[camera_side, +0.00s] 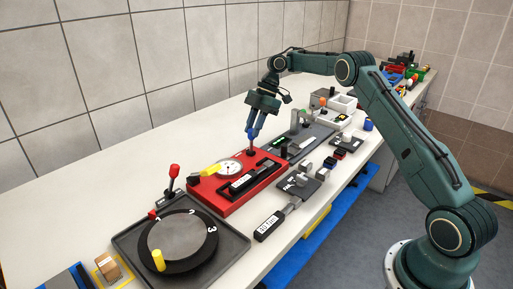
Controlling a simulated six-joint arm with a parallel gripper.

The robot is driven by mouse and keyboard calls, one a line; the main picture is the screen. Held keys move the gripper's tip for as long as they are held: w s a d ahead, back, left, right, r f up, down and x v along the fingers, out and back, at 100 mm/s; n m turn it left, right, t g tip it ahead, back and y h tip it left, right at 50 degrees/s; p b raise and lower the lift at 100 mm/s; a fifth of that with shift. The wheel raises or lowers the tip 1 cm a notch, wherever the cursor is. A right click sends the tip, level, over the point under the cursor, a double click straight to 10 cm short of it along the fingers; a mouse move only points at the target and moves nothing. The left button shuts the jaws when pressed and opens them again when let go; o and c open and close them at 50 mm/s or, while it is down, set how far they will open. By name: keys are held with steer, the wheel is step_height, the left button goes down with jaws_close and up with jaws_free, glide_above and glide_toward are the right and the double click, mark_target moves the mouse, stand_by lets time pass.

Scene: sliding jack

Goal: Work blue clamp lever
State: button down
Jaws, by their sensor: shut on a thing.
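My gripper (254,128) points down over the back corner of a red base (215,203). It is shut on a small blue upright part, which I take to be the blue clamp lever (251,138). The jaws hide much of it, and where finger ends and lever begins is hard to tell. A black round foot (250,152) sits just below it on the red base. The red base also carries a white dial (229,168), a yellow handle (211,171) and a black slotted block (253,179).
A dark tray with a round numbered turntable (182,240) stands in front left. A red-knobbed lever (174,172) rises behind it. A grey plate with fixtures (308,138) lies behind right of the red base. The back left table is clear.

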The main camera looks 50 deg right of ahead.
steer(key=shift+d, duration=0.1)
stand_by(0.3)
steer(key=c, duration=1.2)
jaws_free()
steer(key=shift+a+r+h, duration=0.1)
steer(key=shift+a+h, duration=0.85)
steer(key=shift+h, duration=0.05)
steer(key=shift+a+h, duration=0.25)
steer(key=shift+h, duration=0.05)
steer(key=shift+a+h, duration=0.35)
steer(key=shift+h, duration=0.15)
